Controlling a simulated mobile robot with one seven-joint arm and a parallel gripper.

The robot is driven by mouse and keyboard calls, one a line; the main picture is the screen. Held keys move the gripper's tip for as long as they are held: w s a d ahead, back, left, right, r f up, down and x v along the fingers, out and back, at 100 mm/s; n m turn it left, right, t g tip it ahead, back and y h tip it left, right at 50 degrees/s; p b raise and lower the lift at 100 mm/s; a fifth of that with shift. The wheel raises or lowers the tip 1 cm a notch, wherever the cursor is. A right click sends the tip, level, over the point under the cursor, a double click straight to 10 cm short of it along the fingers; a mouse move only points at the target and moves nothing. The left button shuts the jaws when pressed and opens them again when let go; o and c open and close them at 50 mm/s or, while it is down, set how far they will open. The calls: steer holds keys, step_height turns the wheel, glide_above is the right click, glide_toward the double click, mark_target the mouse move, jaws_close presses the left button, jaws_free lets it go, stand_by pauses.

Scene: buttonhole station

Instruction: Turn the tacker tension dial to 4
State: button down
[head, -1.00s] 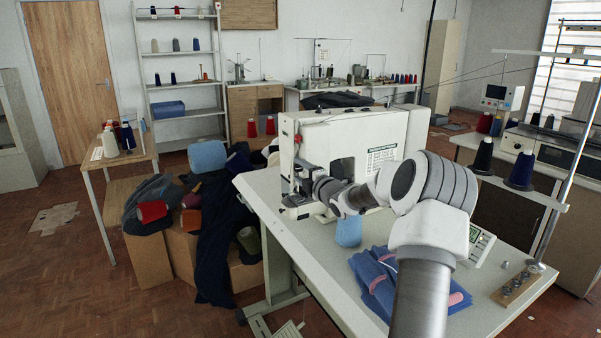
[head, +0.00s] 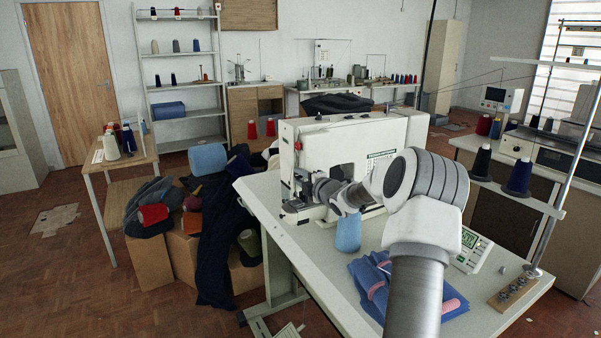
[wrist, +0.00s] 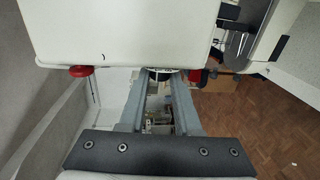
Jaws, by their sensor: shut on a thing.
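The tacker is the white machine (head: 345,140) on the pale table. My gripper (head: 308,188) is at the left end of its head, low on the near side; the fingertips are small and hard to make out there. In the wrist view my gripper (wrist: 164,76) has its two grey fingers close together under the edge of the white housing (wrist: 120,30). They are shut on a small dark round part, the tension dial (wrist: 164,74), mostly hidden by the housing and fingers. Its numbers and pointer cannot be read.
A red knob (wrist: 80,71) sits under the housing left of the fingers in the wrist view. A blue thread cone (head: 348,235), folded blue cloth (head: 372,290) and a control panel (head: 470,248) are on the table (head: 300,240) near my arm. Cloth-covered boxes (head: 180,250) stand left.

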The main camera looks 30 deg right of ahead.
steer(key=r+g+p, duration=0.1)
steer(key=p, duration=0.2)
steer(key=shift+w+g+p, duration=0.1)
steer(key=shift+g+p, duration=0.2)
steer(key=shift+p, duration=0.1)
steer(key=shift+f+p, duration=0.35)
steer(key=c, duration=0.6)
jaws_free()
steer(key=d+v, duration=0.1)
steer(key=v, duration=1.6)
steer(key=shift+a+r, duration=0.35)
steer(key=shift+a, duration=0.15)
